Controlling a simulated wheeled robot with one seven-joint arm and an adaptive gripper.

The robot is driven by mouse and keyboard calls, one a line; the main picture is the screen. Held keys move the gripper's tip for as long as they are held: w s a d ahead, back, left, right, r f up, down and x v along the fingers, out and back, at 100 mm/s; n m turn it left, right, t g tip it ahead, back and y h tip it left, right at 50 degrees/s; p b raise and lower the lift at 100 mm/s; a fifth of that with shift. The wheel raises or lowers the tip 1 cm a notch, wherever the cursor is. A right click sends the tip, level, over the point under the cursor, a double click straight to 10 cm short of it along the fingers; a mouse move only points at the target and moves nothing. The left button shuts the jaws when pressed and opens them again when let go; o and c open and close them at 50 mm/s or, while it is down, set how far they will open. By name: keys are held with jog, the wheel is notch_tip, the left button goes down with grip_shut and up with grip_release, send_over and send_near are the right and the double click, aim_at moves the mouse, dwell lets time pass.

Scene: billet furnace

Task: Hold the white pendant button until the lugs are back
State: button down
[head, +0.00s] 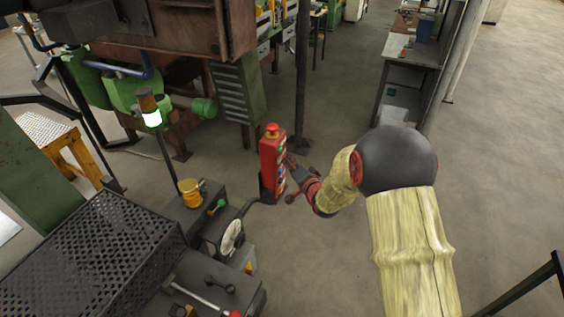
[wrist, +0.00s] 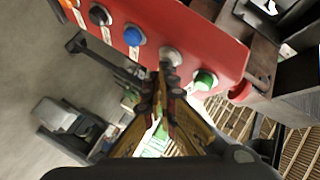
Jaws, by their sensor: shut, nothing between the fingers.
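The red pendant (head: 267,160) hangs upright on a dark arm, with a red mushroom button on top. In the wrist view the pendant (wrist: 200,25) runs diagonally, with a row of orange, black, blue, white and green buttons. The white button (wrist: 171,55) looks greyish and lies between the blue button (wrist: 134,36) and the green button (wrist: 205,79). My gripper (wrist: 164,72) is shut and empty, its tips at the lower edge of the white button; I cannot tell whether it is pressed. In the head view my gripper (head: 291,162) is at the pendant's right side. I cannot make out the lugs.
A dark control desk (head: 215,285) with levers, a dial and a yellow mug (head: 190,193) stands below left. Green and rusty machinery fills the upper left.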

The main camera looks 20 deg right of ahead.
jog(key=shift+s+d, duration=0.55)
jog(key=shift+d, duration=0.1)
jog(key=shift+s+d, duration=0.8)
jog(key=shift+d, duration=0.2)
jog(key=shift+s+d, duration=0.75)
jog(key=shift+d, duration=0.25)
